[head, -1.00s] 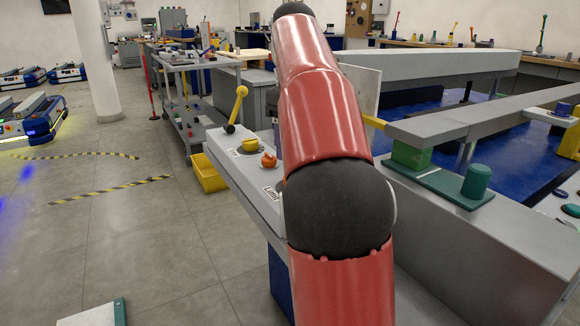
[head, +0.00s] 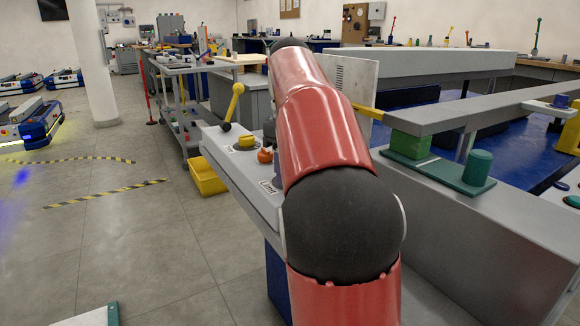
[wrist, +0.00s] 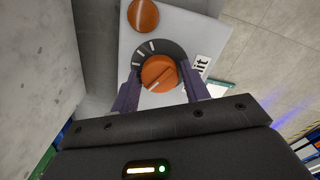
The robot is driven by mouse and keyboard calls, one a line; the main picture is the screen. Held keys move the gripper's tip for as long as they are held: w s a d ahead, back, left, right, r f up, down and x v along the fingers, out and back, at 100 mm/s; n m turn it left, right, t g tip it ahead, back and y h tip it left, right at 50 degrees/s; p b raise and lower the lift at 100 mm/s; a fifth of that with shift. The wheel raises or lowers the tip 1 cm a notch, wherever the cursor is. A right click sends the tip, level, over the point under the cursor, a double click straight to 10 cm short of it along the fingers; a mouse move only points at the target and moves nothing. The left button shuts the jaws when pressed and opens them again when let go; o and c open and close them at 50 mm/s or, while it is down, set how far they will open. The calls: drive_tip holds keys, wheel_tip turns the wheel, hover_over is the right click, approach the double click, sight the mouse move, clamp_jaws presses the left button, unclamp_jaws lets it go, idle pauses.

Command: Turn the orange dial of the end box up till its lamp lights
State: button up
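In the wrist view an orange dial (wrist: 158,73) with a raised grip bar sits on a dark round scale plate with white marks. The two purple fingers of my gripper (wrist: 160,86) stand apart on either side of the dial. They look open, with a small gap to the dial; contact is not clear. A smooth round orange piece (wrist: 143,15) on the same light panel looks unlit. In the head view the grey box (head: 222,150) carries a round orange part (head: 265,156); whether it is that dial I cannot tell. My arm hides much of the panel there.
A yellow-knobbed lever (head: 233,104) and a yellow knob (head: 246,142) stand farther along the box. A grey wall (wrist: 35,70) rises close to my gripper.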

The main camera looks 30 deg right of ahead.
drive_tip(key=c, duration=0.6)
drive_tip(key=shift+p, duration=0.35)
drive_tip(key=m+p, duration=0.2)
drive_tip(key=shift+r+m, duration=0.15)
drive_tip(key=shift+m, duration=0.25)
drive_tip(key=shift+m+p, duration=1.1)
drive_tip(key=shift+m, duration=0.3)
drive_tip(key=o, duration=1)
